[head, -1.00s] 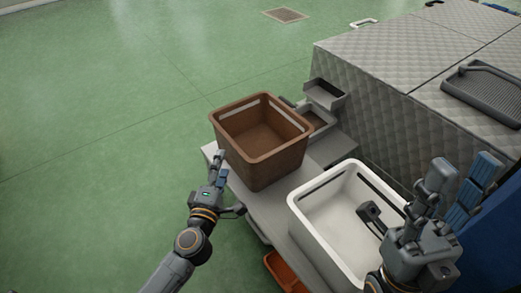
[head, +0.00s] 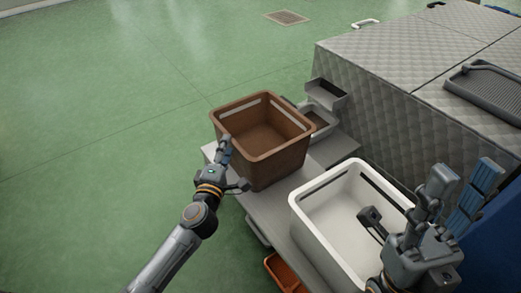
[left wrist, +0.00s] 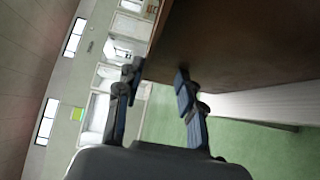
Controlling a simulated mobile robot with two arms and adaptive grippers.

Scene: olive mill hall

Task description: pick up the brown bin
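The brown bin (head: 265,167) stands upright and empty at the far end of the grey bench. My left gripper (head: 232,162) is at the bin's near left side, below its rim. In the left wrist view my left gripper (left wrist: 157,78) has its two fingers spread apart, and the brown bin's wall (left wrist: 240,45) fills the upper right, close to the fingertips. Whether the fingers touch the bin is unclear. My right gripper (head: 405,200) is open over the white bin, away from the brown bin.
A white bin (head: 318,222) stands on the bench (head: 232,186) nearer to me. Small grey trays (head: 326,95) sit behind the brown bin, beside a quilted grey block (head: 385,110). An orange bin (head: 282,272) is low beneath the bench. Green floor (head: 90,150) is clear to the left.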

